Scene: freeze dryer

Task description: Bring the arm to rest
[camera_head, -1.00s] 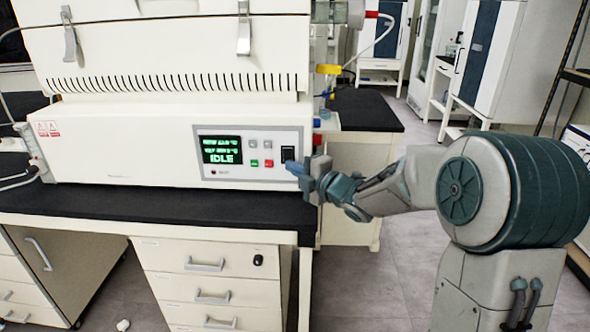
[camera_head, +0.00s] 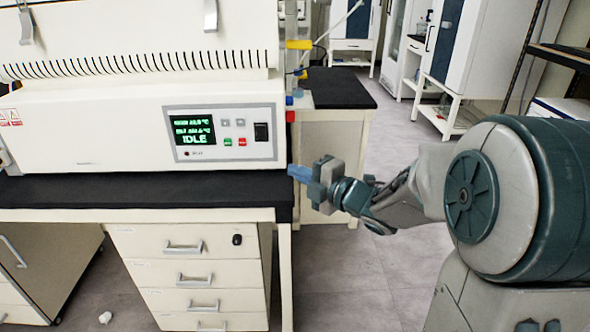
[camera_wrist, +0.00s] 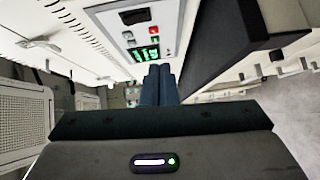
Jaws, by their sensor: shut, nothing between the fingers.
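My gripper (camera_head: 300,173) is at the right front corner of the black bench top (camera_head: 140,192) in the head view. Its blue fingers point left and are close together with nothing between them. In the wrist view the two fingers (camera_wrist: 158,85) lie side by side, pointing toward the control panel (camera_wrist: 150,40). My arm stretches in from the right, roughly level and bent. The freeze dryer (camera_head: 110,125) stands on the bench; its panel (camera_head: 222,135) reads IDLE in green. The gripper is to the right of and below the panel, apart from it.
A drawer unit (camera_head: 190,270) stands under the bench. Colored valves (camera_head: 298,72) stick out from the dryer's right side. A second black-topped bench (camera_head: 338,88) stands behind. Open floor (camera_head: 345,280) lies below my arm, and shelving (camera_head: 560,55) is at the right.

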